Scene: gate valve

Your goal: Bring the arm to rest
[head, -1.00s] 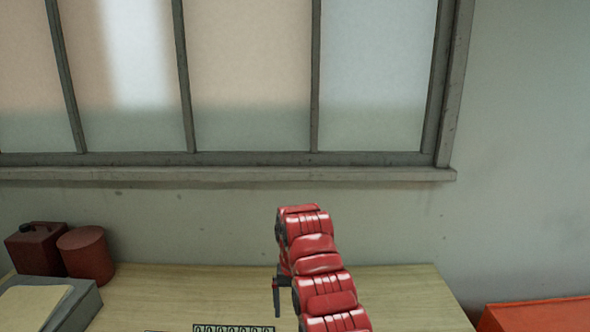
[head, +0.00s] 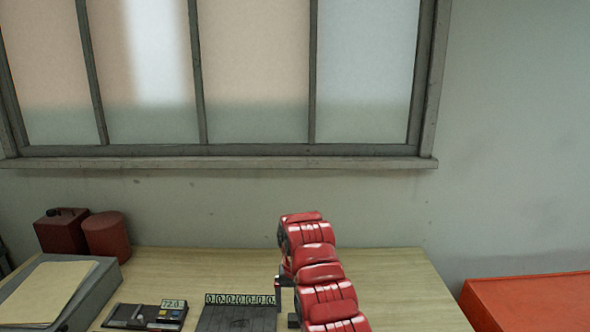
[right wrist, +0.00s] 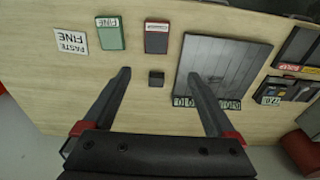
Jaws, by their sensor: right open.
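My right arm (head: 318,265) rises in red segments from the bottom of the head view, over the wooden table. Its gripper is mostly hidden there behind the arm; only a small dark part shows at its left side. In the right wrist view the right gripper (right wrist: 159,76) is open, its two dark fingers wide apart with nothing held. A small dark block (right wrist: 156,78) on the table appears between the fingertips, apart from both. The right finger overlaps a grey plate (right wrist: 228,55) in the picture. My left gripper is not in view.
The table (head: 390,290) also holds a grey tray (head: 105,270), a red can (head: 60,232), a red cylinder (head: 106,236) and a meter (head: 172,312). A green box (right wrist: 111,33) and a red box (right wrist: 157,37) lie beyond the fingers. An orange surface (head: 530,300) stands right.

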